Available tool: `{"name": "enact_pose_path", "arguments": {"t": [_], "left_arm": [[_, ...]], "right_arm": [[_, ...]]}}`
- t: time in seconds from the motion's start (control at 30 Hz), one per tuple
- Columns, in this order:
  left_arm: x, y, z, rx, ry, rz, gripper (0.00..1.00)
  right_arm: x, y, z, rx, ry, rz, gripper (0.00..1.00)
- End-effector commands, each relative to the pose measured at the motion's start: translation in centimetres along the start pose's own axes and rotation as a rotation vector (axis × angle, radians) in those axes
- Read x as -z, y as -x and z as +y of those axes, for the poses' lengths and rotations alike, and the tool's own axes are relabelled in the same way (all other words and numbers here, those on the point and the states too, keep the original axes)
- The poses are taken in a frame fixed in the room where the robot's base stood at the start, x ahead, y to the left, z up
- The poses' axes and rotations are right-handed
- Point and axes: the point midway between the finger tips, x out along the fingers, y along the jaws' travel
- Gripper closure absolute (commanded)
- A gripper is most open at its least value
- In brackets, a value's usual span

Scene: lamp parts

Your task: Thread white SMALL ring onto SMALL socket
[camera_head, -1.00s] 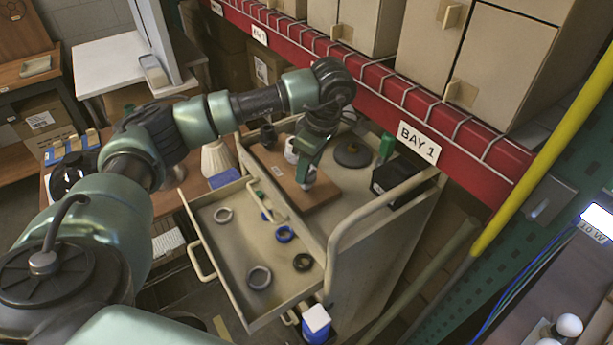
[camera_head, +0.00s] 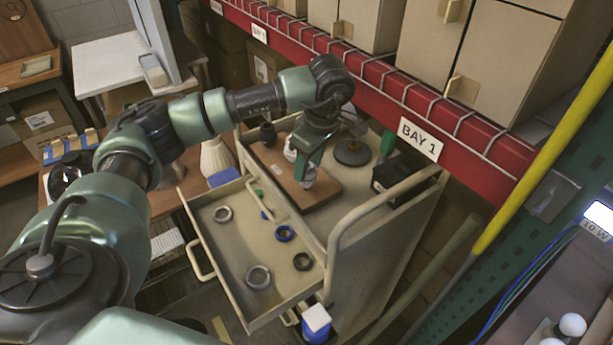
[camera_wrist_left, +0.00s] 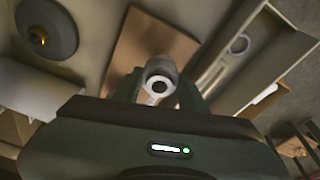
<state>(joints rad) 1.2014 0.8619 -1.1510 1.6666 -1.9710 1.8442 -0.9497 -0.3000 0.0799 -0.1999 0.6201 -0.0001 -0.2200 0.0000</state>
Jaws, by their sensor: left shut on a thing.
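My left gripper (camera_head: 307,176) is low over the brown board (camera_head: 325,184) on top of the cart. In the left wrist view its fingers (camera_wrist_left: 160,90) are shut on a small pale ring (camera_wrist_left: 157,92). A grey-white cylindrical part, which looks like the small socket (camera_wrist_left: 161,66), shows right behind the ring, with a dark opening in line with it. I cannot tell whether the ring is around the socket or only in front of it. A white part (camera_head: 289,148) stands on the board behind the gripper, partly hidden. My right gripper is not in view.
A round grey base (camera_head: 352,153) and a black box (camera_head: 392,178) stand on the cart. A red shelf beam (camera_head: 375,85) runs behind.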

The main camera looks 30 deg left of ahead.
Motion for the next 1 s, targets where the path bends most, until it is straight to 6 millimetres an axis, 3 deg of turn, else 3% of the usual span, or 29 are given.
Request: {"name": "enact_pose_path", "arguments": {"t": [0.03, 0.5, 1.0], "left_arm": [[-0.4, -1.0, -0.4, 0.007, -0.049, -0.003, 1.0], [-0.4, -1.0, -0.6, -0.073, -0.431, -0.007, 1.0], [-0.4, -1.0, -0.7, -0.089, -0.508, -0.007, 1.0]], "right_arm": [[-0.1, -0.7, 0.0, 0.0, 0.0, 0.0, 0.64], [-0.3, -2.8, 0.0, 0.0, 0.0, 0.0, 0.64], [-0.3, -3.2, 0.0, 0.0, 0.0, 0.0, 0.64]]}}
